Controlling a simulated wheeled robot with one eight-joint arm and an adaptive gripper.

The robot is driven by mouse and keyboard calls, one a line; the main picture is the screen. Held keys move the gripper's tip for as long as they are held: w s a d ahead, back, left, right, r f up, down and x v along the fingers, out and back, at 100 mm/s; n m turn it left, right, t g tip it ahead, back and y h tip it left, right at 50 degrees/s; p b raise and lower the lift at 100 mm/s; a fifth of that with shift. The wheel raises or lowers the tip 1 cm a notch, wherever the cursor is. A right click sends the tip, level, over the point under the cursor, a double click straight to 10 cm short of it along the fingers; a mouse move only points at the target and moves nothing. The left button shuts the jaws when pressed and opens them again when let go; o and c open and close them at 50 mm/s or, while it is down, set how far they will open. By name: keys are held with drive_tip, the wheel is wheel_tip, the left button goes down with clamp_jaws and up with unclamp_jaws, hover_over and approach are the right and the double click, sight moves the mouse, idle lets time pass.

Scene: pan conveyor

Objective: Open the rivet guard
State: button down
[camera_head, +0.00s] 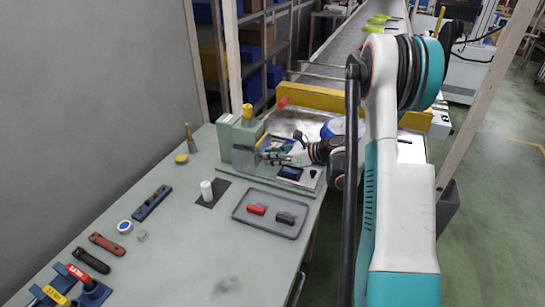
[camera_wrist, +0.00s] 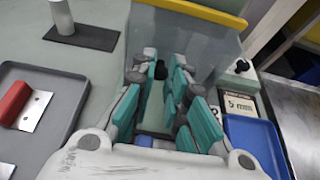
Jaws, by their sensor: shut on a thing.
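The rivet guard (camera_wrist: 210,48) is a clear panel with a yellow top edge, standing upright in the wrist view. It fronts the green machine (camera_head: 225,140) at the back of the bench. My gripper (camera_wrist: 164,72) is in front of the panel, its teal-padded fingers on either side of a small dark knob (camera_wrist: 166,85). It is shut on that knob, though the exact contact is partly hidden by the fingers. In the head view my gripper (camera_head: 270,156) reaches the machine's front from the right.
A grey tray (camera_head: 244,219) holds a red-handled and a dark-handled piece. A white cylinder (camera_head: 206,190) stands on a dark mat. A blue tray (camera_wrist: 262,138) and a "5 mm" label (camera_wrist: 241,105) are right of the guard. Several hand tools lie along the bench's left.

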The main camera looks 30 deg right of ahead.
drive_tip(key=shift+r, duration=0.15)
drive_tip(key=shift+s+d+r+g+h+p, duration=0.3)
drive_tip(key=shift+r+g+h+p, duration=0.3)
drive_tip(key=shift+p, duration=0.5)
drive_tip(key=r+g+h+p, duration=0.1)
drive_tip(key=g+p, duration=0.1)
drive_tip(key=s+r+g+h+p, duration=0.1)
drive_tip(key=r+g+h+p, duration=0.1)
drive_tip(key=d+r+g+h+p, duration=0.1)
drive_tip(key=g+h+p, duration=0.1)
drive_tip(key=g, duration=0.1)
drive_tip(key=shift+s+r, duration=0.25)
drive_tip(key=shift+r, duration=0.05)
drive_tip(key=c, duration=2.4)
unclamp_jaws()
drive_tip(key=shift+d+r+p, duration=0.15)
drive_tip(key=shift+r+p, duration=0.15)
drive_tip(key=shift+r, duration=0.2)
drive_tip(key=c, duration=1.5)
unclamp_jaws()
drive_tip(key=shift+f, duration=0.15)
drive_tip(key=shift+c, duration=0.2)
